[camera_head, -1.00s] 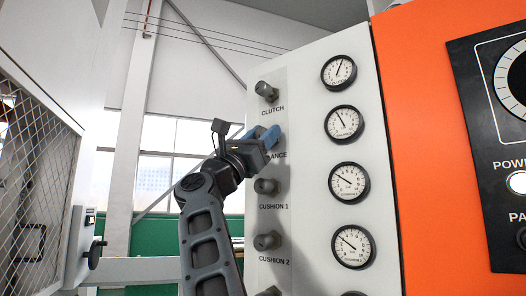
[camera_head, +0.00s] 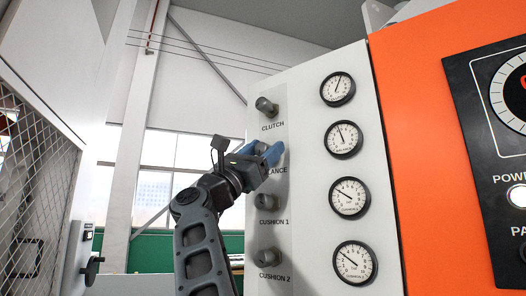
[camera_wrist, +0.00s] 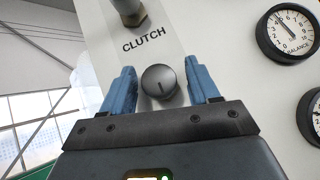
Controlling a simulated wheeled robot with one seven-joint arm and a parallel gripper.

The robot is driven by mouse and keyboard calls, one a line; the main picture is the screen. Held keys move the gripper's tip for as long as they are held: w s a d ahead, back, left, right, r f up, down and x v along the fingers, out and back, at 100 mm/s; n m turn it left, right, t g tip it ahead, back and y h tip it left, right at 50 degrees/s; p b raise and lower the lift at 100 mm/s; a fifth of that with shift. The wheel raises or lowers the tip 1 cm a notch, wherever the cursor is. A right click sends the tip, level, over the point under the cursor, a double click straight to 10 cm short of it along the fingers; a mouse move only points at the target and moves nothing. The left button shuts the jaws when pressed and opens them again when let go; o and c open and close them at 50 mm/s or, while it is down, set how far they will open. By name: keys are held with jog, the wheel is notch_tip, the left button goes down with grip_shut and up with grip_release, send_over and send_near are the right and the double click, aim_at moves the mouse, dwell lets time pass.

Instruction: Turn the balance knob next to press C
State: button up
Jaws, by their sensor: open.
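The balance knob (camera_wrist: 158,82) is a dark round knob with an index line on its face, just below the CLUTCH label in the wrist view. My gripper (camera_wrist: 163,72) is open, with one blue finger on each side of the knob. Gaps show between the knob and both fingers in this view. In the head view my gripper (camera_head: 267,151) is at the panel over the balance knob's place and hides most or all of it, with part of its label. The balance gauge (camera_head: 343,139) is right of it; it also shows in the wrist view (camera_wrist: 289,33).
The clutch knob (camera_head: 266,107) is above, and the cushion 1 knob (camera_head: 266,201) and cushion 2 knob (camera_head: 268,257) are below on the same white panel (camera_head: 307,150). An orange cabinet (camera_head: 420,170) stands right. A mesh guard (camera_head: 35,170) is at the left.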

jog(key=b+v, duration=0.1)
jog(key=v, duration=0.6)
jog(key=shift+a+f+b, duration=0.25)
jog(key=shift+b, duration=0.15)
jog(key=shift+s, duration=0.15)
dwell(2.0)
